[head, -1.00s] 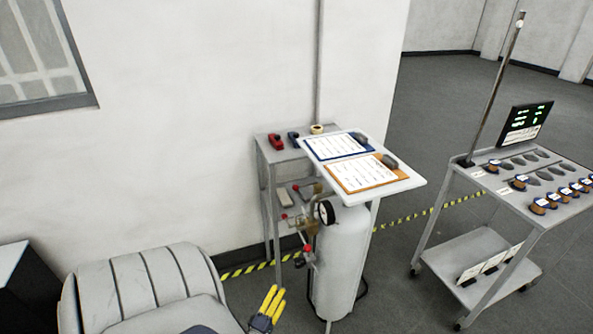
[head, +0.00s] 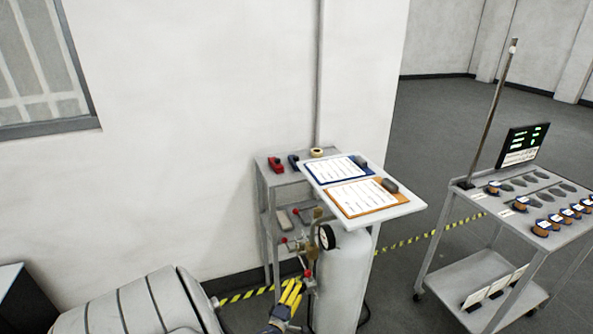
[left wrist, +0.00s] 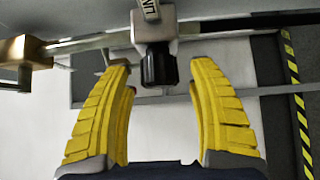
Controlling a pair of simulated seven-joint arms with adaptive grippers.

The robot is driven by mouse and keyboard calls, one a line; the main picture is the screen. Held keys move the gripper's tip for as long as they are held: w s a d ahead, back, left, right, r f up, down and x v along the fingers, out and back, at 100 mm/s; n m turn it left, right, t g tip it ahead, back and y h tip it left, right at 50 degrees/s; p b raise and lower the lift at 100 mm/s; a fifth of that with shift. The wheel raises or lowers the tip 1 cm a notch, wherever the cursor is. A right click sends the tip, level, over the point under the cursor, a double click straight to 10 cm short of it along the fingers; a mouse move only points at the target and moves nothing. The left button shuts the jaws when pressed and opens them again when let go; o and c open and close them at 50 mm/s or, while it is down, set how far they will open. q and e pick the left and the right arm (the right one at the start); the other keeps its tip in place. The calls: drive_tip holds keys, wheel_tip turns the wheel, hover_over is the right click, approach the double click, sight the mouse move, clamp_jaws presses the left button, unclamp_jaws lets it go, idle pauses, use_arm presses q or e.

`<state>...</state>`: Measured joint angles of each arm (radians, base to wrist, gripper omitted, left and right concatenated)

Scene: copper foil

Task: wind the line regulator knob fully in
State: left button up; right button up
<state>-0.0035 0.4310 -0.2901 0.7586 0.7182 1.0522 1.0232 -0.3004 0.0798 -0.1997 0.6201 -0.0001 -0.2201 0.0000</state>
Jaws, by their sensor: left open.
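In the left wrist view, a black ribbed knob (left wrist: 159,65) hangs from a grey fitting with a partly visible white label. The knob lies between and just ahead of the yellow fingertips of my left gripper (left wrist: 160,85). The fingers are open, with a clear gap on each side of the knob. In the head view, my left gripper (head: 292,291) is low beside the grey gas cylinder (head: 345,285), next to the piping with red handles. I cannot make out the knob there. My right gripper is out of view.
A round gauge (head: 327,237) and brass fittings sit by the cylinder top. A white board (head: 397,215) with two clipboards overhangs the cylinder. A metal pipe (left wrist: 90,42) crosses the left wrist view close to the fingertips. A grey trolley (head: 480,265) stands to the right.

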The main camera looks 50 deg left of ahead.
use_arm(q)
drive_tip(key=shift+w+a, duration=0.15)
drive_tip(key=shift+w, duration=0.2)
drive_tip(key=shift+o, duration=0.2)
drive_tip(key=c, duration=1.2)
